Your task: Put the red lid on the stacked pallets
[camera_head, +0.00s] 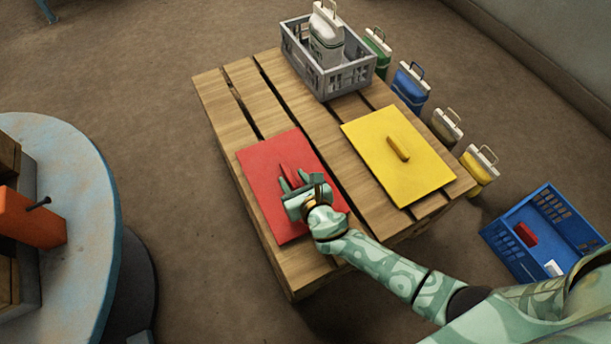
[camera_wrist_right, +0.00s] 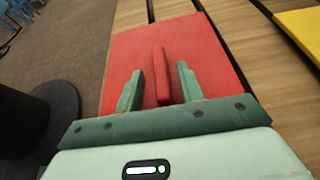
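The red lid (camera_head: 267,170) lies flat on the left part of the wooden stacked pallets (camera_head: 224,101). It has a red bar handle (camera_head: 287,177) on top. My right gripper (camera_head: 291,182) is over the lid, with its fingers at the handle. In the right wrist view the right gripper (camera_wrist_right: 158,88) is open, one finger on each side of the handle (camera_wrist_right: 161,72), with gaps between. The lid (camera_wrist_right: 195,45) also shows there, partly hidden by the gripper. My left gripper is not in view.
A yellow lid (camera_head: 385,152) lies on the pallets to the right. A grey crate (camera_head: 335,80) holding a white sack (camera_head: 326,40) stands at the far end. Several sacks (camera_head: 410,86) line the right side. A blue crate (camera_head: 545,222) is on the floor; a round table (camera_head: 85,235) is at left.

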